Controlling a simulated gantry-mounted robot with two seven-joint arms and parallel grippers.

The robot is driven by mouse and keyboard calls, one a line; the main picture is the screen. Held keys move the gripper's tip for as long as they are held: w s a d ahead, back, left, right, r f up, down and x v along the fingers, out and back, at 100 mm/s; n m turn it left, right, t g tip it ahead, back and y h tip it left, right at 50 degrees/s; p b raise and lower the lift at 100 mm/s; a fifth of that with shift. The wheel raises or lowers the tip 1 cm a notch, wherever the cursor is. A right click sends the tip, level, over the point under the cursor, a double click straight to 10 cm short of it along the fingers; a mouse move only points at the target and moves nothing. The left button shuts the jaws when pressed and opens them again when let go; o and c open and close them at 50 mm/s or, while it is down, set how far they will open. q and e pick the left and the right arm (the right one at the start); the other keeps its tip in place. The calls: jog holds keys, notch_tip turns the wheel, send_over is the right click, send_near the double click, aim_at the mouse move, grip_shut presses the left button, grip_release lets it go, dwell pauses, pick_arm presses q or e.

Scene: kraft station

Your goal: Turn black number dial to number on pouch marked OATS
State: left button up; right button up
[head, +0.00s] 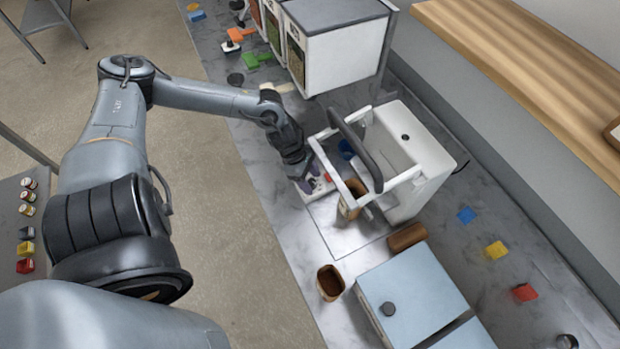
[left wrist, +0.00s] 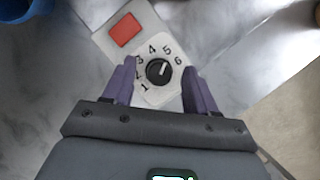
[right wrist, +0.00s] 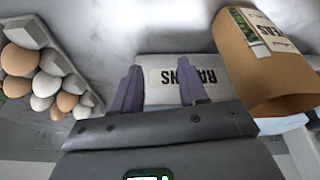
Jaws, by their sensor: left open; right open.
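The black number dial (left wrist: 158,71) sits on a white panel with numbers 1 to 6 around it. Its white pointer mark points up, roughly toward 5. My left gripper (left wrist: 160,80) is open, with its purple fingers on either side of the dial; contact cannot be told. In the head view my left gripper (head: 308,180) is at the white panel (head: 318,193) beside the white machine. My right gripper (right wrist: 160,85) is open in front of a pale pouch (right wrist: 160,92) with black upside-down lettering that looks like RAISINS, partly hidden by the fingers. No pouch reading OATS is legible.
A red button (left wrist: 124,30) is beside the dial. The white machine (head: 425,150) has a dark raised handle (head: 356,150). A brown pouch (right wrist: 255,70) and an egg carton (right wrist: 72,85) flank the right gripper. A brown cup (head: 330,282) and pale blue box (head: 410,290) stand nearer.

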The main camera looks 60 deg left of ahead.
pick_arm(q)
jog(key=c, duration=1)
